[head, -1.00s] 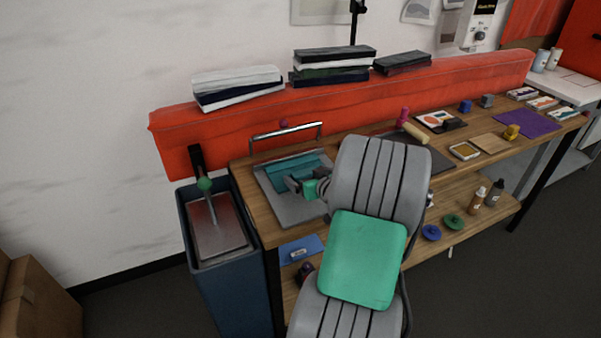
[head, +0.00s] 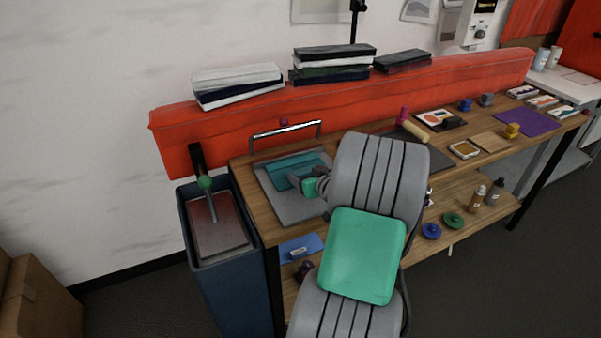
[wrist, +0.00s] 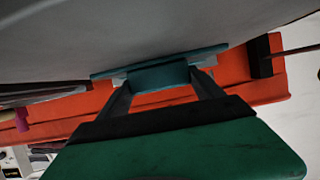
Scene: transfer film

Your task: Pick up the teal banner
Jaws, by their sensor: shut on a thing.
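The teal banner (head: 286,166) is a flat teal sheet at the grey plate (head: 297,209) on the left end of the wooden workbench. Part of it is hidden behind my gripper in the head view. My gripper (head: 295,183) reaches over the plate from the right and is at the banner's near side. In the wrist view, my gripper (wrist: 160,78) is shut on the banner (wrist: 157,73), whose teal strip runs across between the fingertips. I cannot tell whether the banner is clear of the plate.
A metal handle bar (head: 287,131) rises behind the plate. A blue bin (head: 232,290) stands left of the bench. Stacked books (head: 332,60) lie on the orange ledge (head: 400,85). A purple mat (head: 528,122) and small items fill the bench's right side. My arm covers its middle.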

